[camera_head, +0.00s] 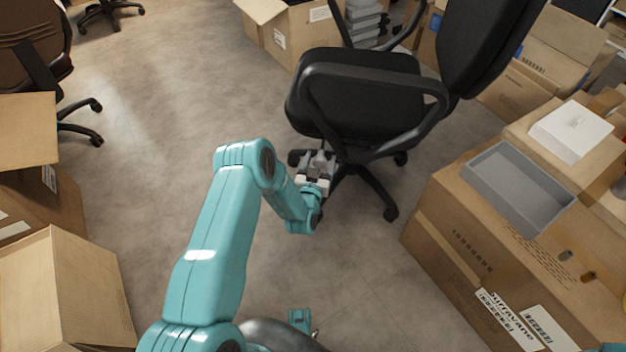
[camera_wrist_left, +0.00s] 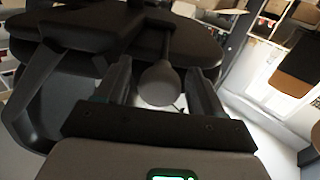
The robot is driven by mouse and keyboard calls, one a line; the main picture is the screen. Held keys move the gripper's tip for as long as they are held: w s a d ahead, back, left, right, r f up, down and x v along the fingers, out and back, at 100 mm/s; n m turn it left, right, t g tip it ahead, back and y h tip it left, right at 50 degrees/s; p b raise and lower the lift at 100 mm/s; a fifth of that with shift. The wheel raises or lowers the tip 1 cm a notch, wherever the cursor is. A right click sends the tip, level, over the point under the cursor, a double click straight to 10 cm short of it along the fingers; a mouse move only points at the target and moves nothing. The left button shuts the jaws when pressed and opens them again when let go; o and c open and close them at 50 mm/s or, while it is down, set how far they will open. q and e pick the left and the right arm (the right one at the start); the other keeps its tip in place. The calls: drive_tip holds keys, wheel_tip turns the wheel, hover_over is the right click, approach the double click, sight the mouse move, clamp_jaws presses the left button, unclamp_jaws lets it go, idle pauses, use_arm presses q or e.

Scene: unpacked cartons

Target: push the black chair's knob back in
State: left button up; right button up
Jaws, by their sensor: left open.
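The black chair (camera_head: 362,85) stands ahead of me with its seat, armrest and backrest showing in the head view. My left gripper (camera_head: 318,162) is low by the seat's near edge, close under it. In the left wrist view the underside of the seat (camera_wrist_left: 85,25) fills the top. A dark grey rounded knob (camera_wrist_left: 160,86) on a stem shows between the two fingers of my left gripper (camera_wrist_left: 158,68). The fingers are open, with a gap on both sides of the knob. I cannot make out the knob in the head view. My right gripper is not in view.
A large carton (camera_head: 455,235) with a grey tray (camera_head: 518,188) and a white box (camera_head: 571,131) stands at the right. Open cartons (camera_head: 70,290) lie at the left, near a brown chair (camera_head: 32,50). The floor (camera_head: 150,130) left of the black chair is clear.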

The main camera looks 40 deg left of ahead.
use_arm(q)
drive_tip(key=p+v, duration=0.3)
drive_tip(key=v, duration=1.1)
drive_tip(key=shift+s, duration=0.25)
drive_tip(key=shift+d, duration=0.1)
drive_tip(key=w+d+r+m+t+h, duration=0.1)
drive_tip(key=w+d+r+m+h, duration=0.1)
drive_tip(key=w+d+r+h, duration=0.4)
drive_tip(key=s+d+f+m+g+h, duration=0.1)
drive_tip(key=s+d+f+g, duration=0.1)
drive_tip(key=s+d+g, duration=0.3)
drive_tip(key=s+d+f+g+h, duration=0.1)
drive_tip(key=s+d+f+g, duration=0.25)
drive_tip(key=s, duration=0.25)
drive_tip(key=s+d+f+g+h, duration=0.1)
drive_tip(key=s+d+f+g, duration=0.1)
drive_tip(key=s+g, duration=0.3)
drive_tip(key=s+d+f+g+h, duration=0.2)
drive_tip(key=s+d+g, duration=0.1)
drive_tip(key=s, duration=0.5)
wheel_tip(320, 180, up, 24)
drive_tip(key=p, duration=2.4)
drive_tip(key=shift+s+d+n+g, duration=0.2)
drive_tip(key=shift+s+n+g, duration=0.1)
drive_tip(key=shift+g, duration=0.05)
